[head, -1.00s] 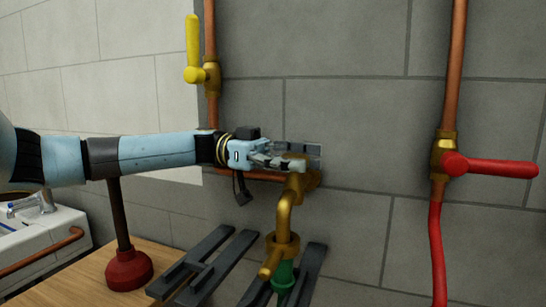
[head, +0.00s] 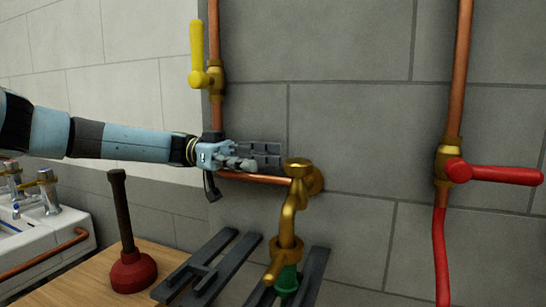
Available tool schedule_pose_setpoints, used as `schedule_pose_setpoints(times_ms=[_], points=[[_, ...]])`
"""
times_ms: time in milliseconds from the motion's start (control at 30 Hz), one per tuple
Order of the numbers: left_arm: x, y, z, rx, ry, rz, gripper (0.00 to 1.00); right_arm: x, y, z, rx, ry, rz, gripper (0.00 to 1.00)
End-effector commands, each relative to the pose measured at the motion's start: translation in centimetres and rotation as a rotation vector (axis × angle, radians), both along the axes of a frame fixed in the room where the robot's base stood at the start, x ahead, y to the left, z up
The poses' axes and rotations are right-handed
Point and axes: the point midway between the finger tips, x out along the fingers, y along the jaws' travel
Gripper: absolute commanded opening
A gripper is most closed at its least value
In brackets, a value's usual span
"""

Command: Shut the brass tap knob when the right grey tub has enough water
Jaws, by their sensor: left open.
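The brass tap (head: 288,215) stands out from the grey block wall, fed by a copper pipe from the left. Its round brass tap knob (head: 298,163) sits on top and is uncovered. My left gripper (head: 272,155) is open and empty, just left of the knob, its fingers pointing towards it with a small gap in the picture. A green fitting (head: 287,279) is under the tap's spout. No grey tub and no water show in this view. My right gripper is not in view.
A yellow lever valve (head: 207,77) is on the left copper pipe. A red lever valve (head: 490,174) is on the right pipe. A plunger (head: 132,273) stands on the wooden top beside dark grey bars (head: 205,268). A white sink (head: 45,235) is at the far left.

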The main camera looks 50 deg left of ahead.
Motion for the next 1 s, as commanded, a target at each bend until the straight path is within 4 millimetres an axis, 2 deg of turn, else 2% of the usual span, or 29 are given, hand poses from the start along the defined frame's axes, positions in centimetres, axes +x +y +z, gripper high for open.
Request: schedule_pose_setpoints(times_ms=[33,200,400,500,633,767,867,1000], points=[[-0.2,-0.4,1.0,-0.02,-0.01,0.026,0.69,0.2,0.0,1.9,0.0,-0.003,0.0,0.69],[-0.8,-1.5,2.3,-0.084,-0.058,0.201,0.69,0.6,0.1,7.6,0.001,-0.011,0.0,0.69],[-2.9,-2.0,2.0,-0.081,-0.047,0.453,0.69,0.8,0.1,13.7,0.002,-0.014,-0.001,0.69],[-4.3,-2.0,1.5,-0.05,-0.022,0.553,0.69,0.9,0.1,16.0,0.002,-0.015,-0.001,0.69],[-5.8,-2.0,0.7,-0.011,0.01,0.635,0.69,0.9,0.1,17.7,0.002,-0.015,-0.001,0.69],[-6.4,-2.0,0.1,0.011,0.025,0.67,0.69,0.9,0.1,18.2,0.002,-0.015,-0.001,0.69],[-5.9,-2.4,-0.2,0.013,0.025,0.675,0.69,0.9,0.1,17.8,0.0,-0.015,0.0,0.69],[-3.9,-3.5,-0.3,0.011,0.021,0.674,0.69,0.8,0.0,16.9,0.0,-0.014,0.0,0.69]])
